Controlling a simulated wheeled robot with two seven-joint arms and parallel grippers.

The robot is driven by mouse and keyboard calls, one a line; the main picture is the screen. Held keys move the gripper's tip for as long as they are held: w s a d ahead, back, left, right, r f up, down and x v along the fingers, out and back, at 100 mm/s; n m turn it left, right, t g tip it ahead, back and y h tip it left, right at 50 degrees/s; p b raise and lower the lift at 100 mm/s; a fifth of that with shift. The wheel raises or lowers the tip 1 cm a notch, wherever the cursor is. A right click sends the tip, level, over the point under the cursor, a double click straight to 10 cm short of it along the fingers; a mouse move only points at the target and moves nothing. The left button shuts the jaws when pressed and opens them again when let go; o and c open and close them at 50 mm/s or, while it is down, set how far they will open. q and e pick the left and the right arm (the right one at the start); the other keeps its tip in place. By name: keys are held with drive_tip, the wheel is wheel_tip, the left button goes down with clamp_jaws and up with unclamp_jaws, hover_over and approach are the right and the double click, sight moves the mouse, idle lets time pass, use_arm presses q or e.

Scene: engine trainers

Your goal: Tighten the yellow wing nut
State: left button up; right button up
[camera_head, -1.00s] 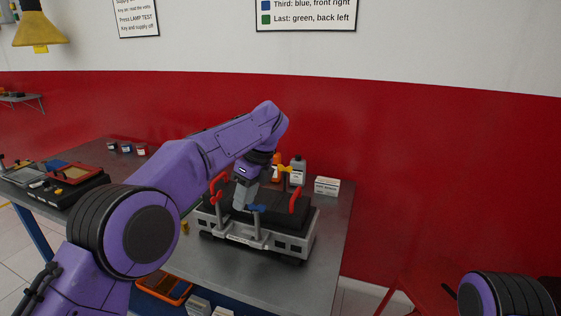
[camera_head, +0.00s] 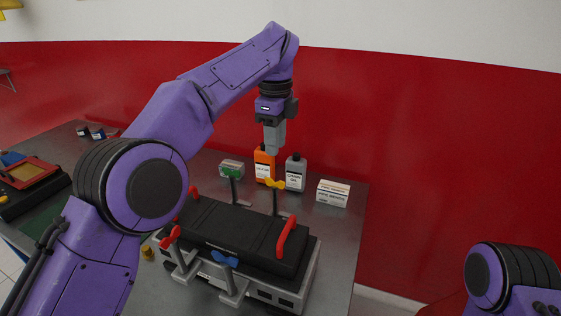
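The yellow wing nut (camera_head: 275,184) sits on an upright dark post at the back right of the engine trainer (camera_head: 232,236). My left gripper (camera_head: 274,152) points down above it, with a gap between fingertips and nut. Its fingers show as one grey block, so I cannot tell whether they are open or shut. A blue wing nut (camera_head: 224,259) is at the front right, a red wing nut (camera_head: 170,237) at the front left and a green wing nut (camera_head: 232,172) at the back left. My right arm shows at the lower right; its gripper is out of view.
Red handles (camera_head: 286,237) rise from the trainer's black cover. Behind stand an orange bottle (camera_head: 264,165), a grey bottle (camera_head: 296,172) and a white box (camera_head: 333,193). A red-framed unit (camera_head: 33,174) is at the far left. Bare table (camera_head: 340,240) lies right of the trainer.

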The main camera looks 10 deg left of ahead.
use_arm(q)
drive_tip(key=b, duration=0.3)
hover_over(275, 180)
drive_tip(key=f, duration=0.4)
drive_tip(key=shift+s+f, duration=0.2)
drive_tip(key=shift+f, duration=0.05)
drive_tip(key=f, duration=0.2)
drive_tip(key=w+f, duration=0.1)
drive_tip(key=f, duration=0.2)
drive_tip(key=shift+f, duration=0.15)
drive_tip(key=shift+s, duration=0.2)
clamp_jaws()
